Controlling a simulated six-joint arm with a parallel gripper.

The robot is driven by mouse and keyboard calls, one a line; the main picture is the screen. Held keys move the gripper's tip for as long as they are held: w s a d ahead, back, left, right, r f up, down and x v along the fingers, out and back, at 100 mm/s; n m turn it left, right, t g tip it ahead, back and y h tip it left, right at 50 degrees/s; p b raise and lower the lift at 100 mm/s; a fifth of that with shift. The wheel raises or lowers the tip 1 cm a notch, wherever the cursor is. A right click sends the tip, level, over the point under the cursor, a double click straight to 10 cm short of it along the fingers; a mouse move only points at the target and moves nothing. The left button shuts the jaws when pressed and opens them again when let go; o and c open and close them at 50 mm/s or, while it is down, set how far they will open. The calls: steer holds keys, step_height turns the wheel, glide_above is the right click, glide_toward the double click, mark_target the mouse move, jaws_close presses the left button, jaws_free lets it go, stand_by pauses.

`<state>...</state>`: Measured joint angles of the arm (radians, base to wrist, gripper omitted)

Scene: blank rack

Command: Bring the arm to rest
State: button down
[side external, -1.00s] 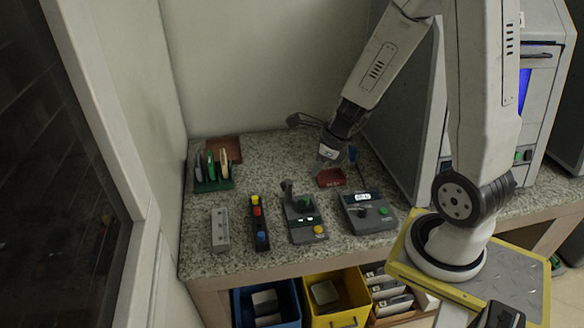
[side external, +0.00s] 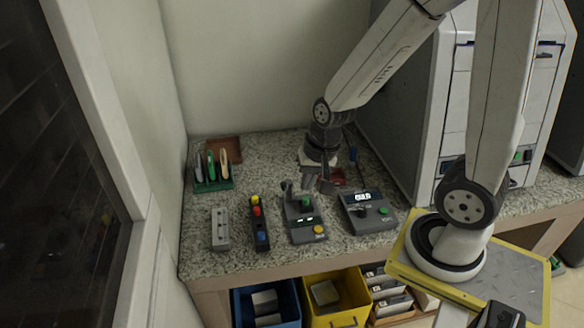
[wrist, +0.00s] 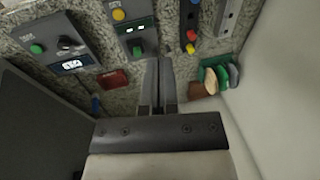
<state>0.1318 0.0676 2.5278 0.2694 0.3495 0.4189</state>
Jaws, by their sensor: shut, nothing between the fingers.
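My gripper (side external: 326,184) hangs above the granite worktop (side external: 275,170), behind the grey device with the lever and yellow button. It points downward, and its jaws are shut and empty. In the wrist view my gripper (wrist: 158,70) shows its two fingers together over the worktop. The gap between the fingertips and the worktop is hard to judge from the side.
Below my gripper stand the lever device (side external: 306,220), a display box (side external: 367,212), a button strip (side external: 259,225) and a grey block (side external: 220,229). A red tray (side external: 338,177), a green rack (side external: 213,184) and a large grey machine (side external: 450,120) are nearby.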

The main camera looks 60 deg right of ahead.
steer(key=n, duration=0.3)
steer(key=a+n, duration=0.1)
steer(key=n, duration=0.2)
steer(key=a+r+n, duration=0.1)
steer(key=n, duration=0.2)
steer(key=shift+s+a+h, duration=0.1)
steer(key=shift+s+h, duration=0.25)
steer(key=shift+h, duration=0.05)
